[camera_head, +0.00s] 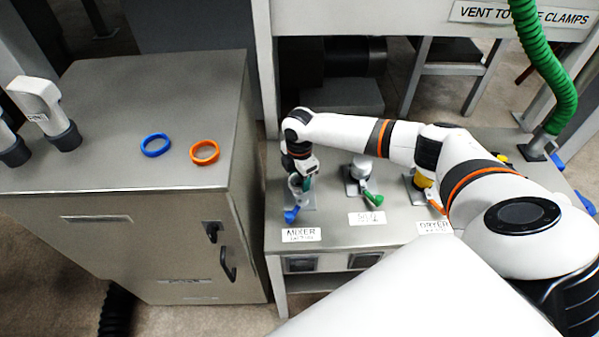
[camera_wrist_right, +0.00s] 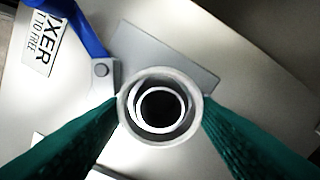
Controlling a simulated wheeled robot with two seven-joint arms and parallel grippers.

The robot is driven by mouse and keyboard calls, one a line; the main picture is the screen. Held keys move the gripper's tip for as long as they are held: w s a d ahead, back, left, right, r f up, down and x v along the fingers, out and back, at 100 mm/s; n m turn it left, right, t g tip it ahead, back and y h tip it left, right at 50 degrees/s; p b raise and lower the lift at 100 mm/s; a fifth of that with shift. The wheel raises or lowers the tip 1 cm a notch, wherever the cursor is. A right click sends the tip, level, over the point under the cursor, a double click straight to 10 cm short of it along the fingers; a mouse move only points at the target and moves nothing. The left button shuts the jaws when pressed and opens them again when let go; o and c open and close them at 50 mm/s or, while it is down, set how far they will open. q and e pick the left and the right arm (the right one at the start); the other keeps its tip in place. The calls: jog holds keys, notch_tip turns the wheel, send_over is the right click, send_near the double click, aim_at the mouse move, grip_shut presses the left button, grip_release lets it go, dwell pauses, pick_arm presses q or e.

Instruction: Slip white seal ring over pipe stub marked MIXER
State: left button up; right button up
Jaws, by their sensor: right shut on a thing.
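My right gripper (camera_head: 301,181) reaches down over the stub behind the MIXER label (camera_head: 301,235). In the right wrist view its two green fingers (camera_wrist_right: 161,112) are shut on the pale seal ring (camera_wrist_right: 160,73), one on each side. The MIXER pipe stub (camera_wrist_right: 161,90) shows as a white rim with a dark bore inside the ring's opening, nearly centred. I cannot tell whether the ring is around the stub or just above it. In the head view the gripper mostly hides ring and stub. My left gripper is not in view.
A blue lever (camera_head: 291,215) sits beside the MIXER stub. A middle stub with a green lever (camera_head: 373,198) and the DRYER stub (camera_head: 421,182) stand to the right. Blue (camera_head: 155,145) and orange (camera_head: 204,152) rings lie on the left cabinet (camera_head: 100,115). A green hose (camera_head: 545,65) hangs at right.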

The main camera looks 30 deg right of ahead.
jog(key=o, duration=1)
jog(key=shift+o, duration=0.2)
jog(key=shift+r, duration=0.1)
notch_tip(320, 180, up, 12)
jog(key=b, duration=0.1)
